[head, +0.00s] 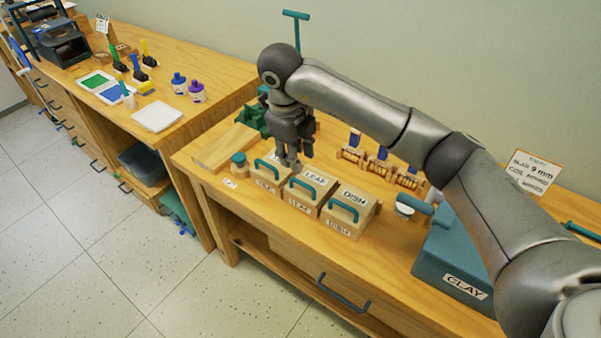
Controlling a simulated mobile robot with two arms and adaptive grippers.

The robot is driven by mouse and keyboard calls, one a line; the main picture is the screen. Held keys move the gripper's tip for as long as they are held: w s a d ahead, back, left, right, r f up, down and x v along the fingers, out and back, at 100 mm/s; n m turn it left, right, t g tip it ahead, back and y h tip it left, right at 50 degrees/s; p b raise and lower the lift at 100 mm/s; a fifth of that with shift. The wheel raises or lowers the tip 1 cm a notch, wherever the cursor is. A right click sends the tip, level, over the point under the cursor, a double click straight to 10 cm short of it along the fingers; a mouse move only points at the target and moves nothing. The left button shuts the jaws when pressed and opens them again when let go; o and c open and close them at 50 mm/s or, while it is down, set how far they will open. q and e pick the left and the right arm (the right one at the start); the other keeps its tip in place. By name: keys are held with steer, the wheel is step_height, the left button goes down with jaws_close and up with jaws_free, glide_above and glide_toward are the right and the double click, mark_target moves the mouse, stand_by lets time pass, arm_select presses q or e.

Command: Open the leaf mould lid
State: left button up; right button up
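The leaf mould (304,207) is the middle of three small wooden boxes on the workbench. Its lid (315,178) is labelled LEAF, carries a teal handle (303,189) and looks closed. My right gripper (289,164) points down from above, at the back-left of the leaf mould's lid, and hides part of the box to the left. It looks apart from the teal handle. Its fingers are small and dark, so I cannot tell whether they are open or shut. My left gripper is not in view.
The dish mould (349,213) stands close on the right, another lidded box (264,184) close on the left. A small jar (239,165) stands beyond that. Small racks (378,168) stand behind.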

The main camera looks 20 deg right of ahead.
mark_target(304, 184)
steer(key=f, duration=0.3)
steer(key=d+f+p, duration=0.1)
steer(key=f, duration=0.3)
steer(key=w+d+f+p, duration=0.1)
steer(key=f, duration=0.2)
steer(key=shift+f, duration=0.2)
jaws_close()
